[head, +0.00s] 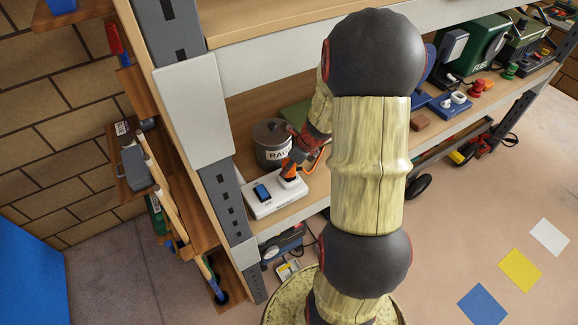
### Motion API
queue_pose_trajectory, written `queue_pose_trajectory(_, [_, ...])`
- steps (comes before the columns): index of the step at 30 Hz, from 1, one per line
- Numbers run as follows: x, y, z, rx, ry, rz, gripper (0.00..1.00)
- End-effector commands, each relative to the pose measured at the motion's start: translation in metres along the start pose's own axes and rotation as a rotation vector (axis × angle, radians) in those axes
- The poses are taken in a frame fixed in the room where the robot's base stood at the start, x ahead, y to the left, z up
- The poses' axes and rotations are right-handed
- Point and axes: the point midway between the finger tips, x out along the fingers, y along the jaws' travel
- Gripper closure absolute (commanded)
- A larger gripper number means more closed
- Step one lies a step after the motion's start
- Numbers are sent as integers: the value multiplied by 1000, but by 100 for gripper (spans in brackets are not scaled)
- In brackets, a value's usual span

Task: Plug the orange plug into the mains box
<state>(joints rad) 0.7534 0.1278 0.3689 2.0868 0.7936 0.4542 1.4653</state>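The mains box (274,207) is a white block with a blue switch on its left part, lying on the middle shelf near its left front edge. The orange plug (289,171) is at the right end of the box, over its socket area. I cannot tell whether it is seated or just above. An orange cable (316,160) loops to the right behind it. My gripper (296,156) is right at the plug, reaching down from behind my arm. Its fingers are small and partly hidden, so I cannot tell whether they are closed on the plug.
A grey rag tin (270,141) stands just behind the box, close to my gripper. The shelf's grey upright (226,200) is to the left and an upper shelf (265,50) overhangs. A brown block (419,122) and a blue-based device (449,106) stand farther right. My arm hides the shelf's middle.

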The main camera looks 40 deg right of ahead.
Motion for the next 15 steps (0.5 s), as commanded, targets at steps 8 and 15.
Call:
queue_pose_trajectory(8, [5,0,-2,0,0,-1,91])
queue_pose_trajectory(15, [9,0,-3,0,-1,-1,91])
